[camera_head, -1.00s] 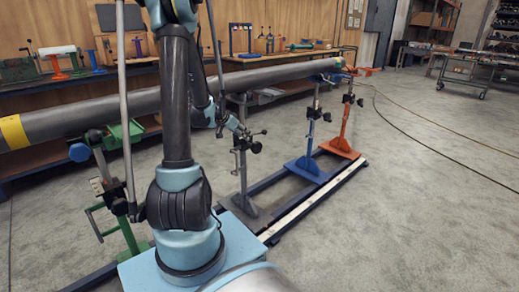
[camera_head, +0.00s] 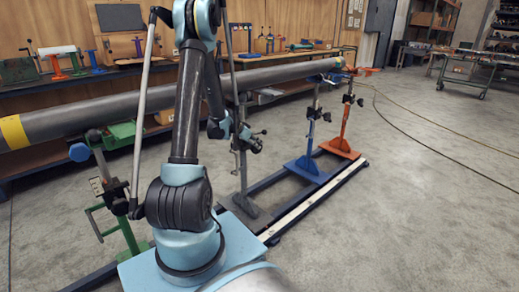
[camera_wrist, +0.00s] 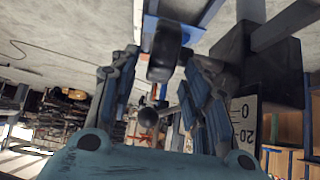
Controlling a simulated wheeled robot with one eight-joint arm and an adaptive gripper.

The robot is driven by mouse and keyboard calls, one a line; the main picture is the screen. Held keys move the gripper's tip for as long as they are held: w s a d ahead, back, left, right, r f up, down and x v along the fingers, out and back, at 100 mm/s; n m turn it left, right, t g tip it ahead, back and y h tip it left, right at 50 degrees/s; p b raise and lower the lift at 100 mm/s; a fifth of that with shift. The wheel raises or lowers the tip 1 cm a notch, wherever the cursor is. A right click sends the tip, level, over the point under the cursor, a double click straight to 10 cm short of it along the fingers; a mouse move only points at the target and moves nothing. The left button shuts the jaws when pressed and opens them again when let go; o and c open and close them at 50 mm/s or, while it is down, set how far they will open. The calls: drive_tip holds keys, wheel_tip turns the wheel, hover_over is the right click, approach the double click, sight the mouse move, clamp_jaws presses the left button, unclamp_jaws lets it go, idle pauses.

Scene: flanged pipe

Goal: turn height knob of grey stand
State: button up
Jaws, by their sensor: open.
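The grey stand (camera_head: 243,185) stands on the floor rail under the long pipe, right of my arm. Its black height knob (camera_head: 256,146) sticks out to the right of its post. My gripper (camera_head: 243,133) is at the stand's upper part, close to the knob and partly lost against it. In the wrist view my gripper (camera_wrist: 160,60) is open, with one finger on each side of the black knob (camera_wrist: 164,52). I cannot tell whether the fingers touch it.
The grey pipe (camera_head: 285,73) runs just above my gripper. A blue stand (camera_head: 308,165) and an orange stand (camera_head: 342,142) stand to the right, a green stand (camera_head: 122,205) to the left. A scale plate (camera_wrist: 244,122) is close right of the fingers. The right floor is open.

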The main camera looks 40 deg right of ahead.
drive_tip(key=shift+x, duration=3.2)
clamp_jaws()
